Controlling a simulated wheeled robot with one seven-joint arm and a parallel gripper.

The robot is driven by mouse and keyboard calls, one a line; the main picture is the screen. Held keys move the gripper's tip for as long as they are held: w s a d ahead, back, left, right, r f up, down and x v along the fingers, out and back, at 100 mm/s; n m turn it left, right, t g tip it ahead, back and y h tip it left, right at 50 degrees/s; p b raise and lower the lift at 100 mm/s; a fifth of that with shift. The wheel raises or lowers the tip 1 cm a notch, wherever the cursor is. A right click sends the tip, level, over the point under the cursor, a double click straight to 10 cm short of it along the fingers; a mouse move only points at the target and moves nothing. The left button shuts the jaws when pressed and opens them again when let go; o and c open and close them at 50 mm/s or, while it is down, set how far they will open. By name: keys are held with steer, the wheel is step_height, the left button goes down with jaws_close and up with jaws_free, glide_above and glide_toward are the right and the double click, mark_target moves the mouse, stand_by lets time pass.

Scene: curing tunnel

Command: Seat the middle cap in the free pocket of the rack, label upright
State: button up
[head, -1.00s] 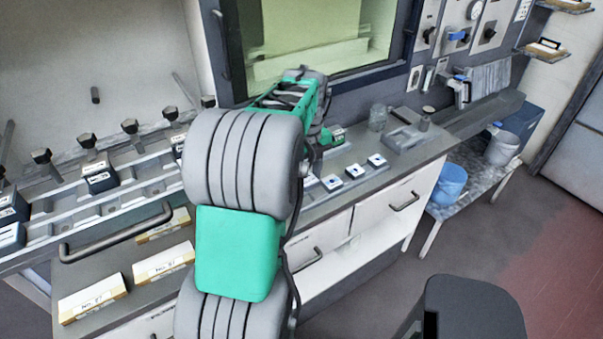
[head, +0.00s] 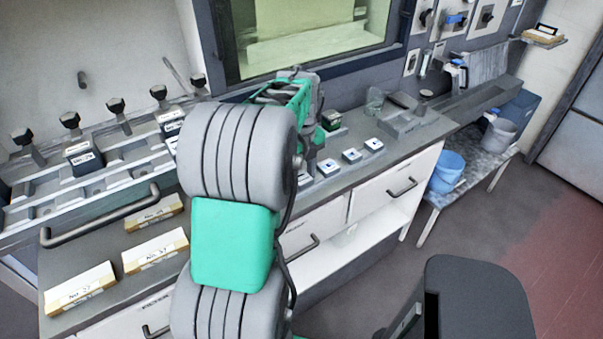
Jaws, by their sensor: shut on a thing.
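Several small white square caps with dark centres stand in a slanting row on the grey bench top; the clearest are a right one (head: 373,145), one beside it (head: 351,155) and one further left (head: 327,167). I cannot tell which is the middle cap. My own arm fills the centre of the view. Its green and grey wrist shows over the bench, but the gripper's fingers and anything between them are hidden behind the arm. A long grey rack (head: 110,178) at the left holds black labelled blocks (head: 84,158); I cannot make out its free pocket.
A dark green block (head: 331,120) stands on the bench behind the caps. A grey fixture (head: 415,122) and a glass jar (head: 374,101) are to the right. Labelled boxes (head: 155,250) lie at the front left, near a bar handle (head: 105,222). Blue bucket (head: 446,172) stands at right.

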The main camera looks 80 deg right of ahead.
mark_target(303, 177)
steer(key=shift+a+f+b, duration=0.2)
steer(key=shift+f+b, duration=0.1)
steer(key=shift+f, duration=0.5)
jaws_close()
steer(key=o, duration=1.5)
jaws_free()
steer(key=shift+s+f, duration=0.1)
steer(key=shift+f, duration=0.05)
steer(key=r, duration=0.9)
steer(key=shift+d, duration=0.25)
